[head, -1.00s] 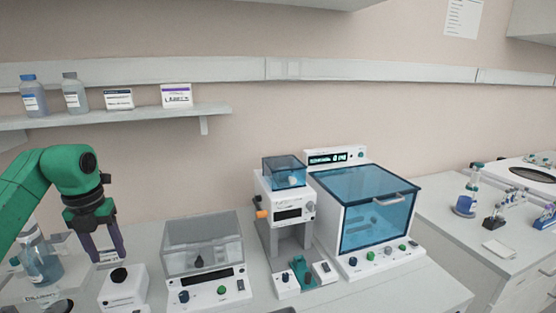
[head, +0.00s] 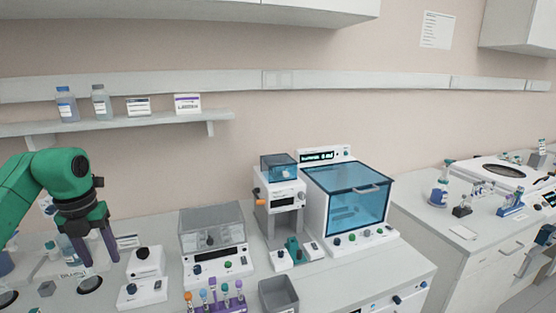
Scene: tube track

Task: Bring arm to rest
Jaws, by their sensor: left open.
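My left arm is green and comes in from the left. Its gripper (head: 97,250) points down over the left part of the bench, with its two dark fingers apart and nothing visible between them. The fingertips are close to a small white device with a black knob (head: 145,262), just left of it. My right gripper is not in view.
On the bench (head: 400,268) stand a clear-lidded instrument (head: 212,232), a blue-windowed cabinet (head: 352,205), a grey bin (head: 279,294) and a rack of colored-cap tubes (head: 218,300). A shelf (head: 120,122) with bottles hangs above. A second bench (head: 455,222) is at right.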

